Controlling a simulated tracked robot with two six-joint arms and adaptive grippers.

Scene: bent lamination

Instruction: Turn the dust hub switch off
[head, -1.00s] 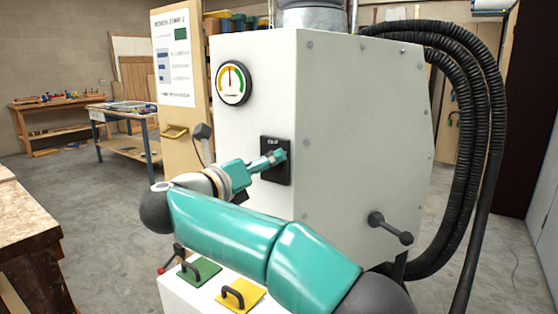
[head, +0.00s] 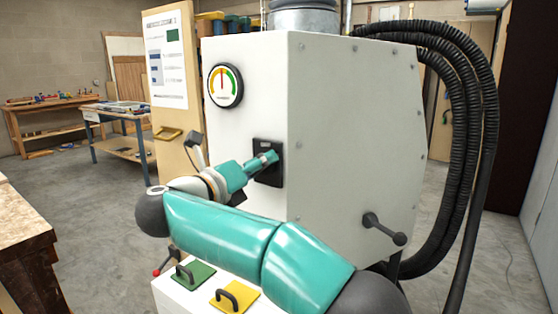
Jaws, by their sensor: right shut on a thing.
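The dust hub (head: 345,130) is a tall white cabinet in the middle of the head view. Its switch is on a black plate (head: 272,178) on the front face, below a round gauge (head: 226,86). My right gripper (head: 268,160) is at the black plate, shut on the switch, whose lever is mostly hidden by the fingers. My teal right arm crosses in front of the cabinet's lower part. I do not see my left gripper.
Below are a green plate (head: 200,273) and a yellow plate (head: 243,299) with black handles. A black lever (head: 384,229) juts from the cabinet's right side. Thick black hoses (head: 480,150) hang at the right. A wooden bench (head: 20,240) stands at the left edge.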

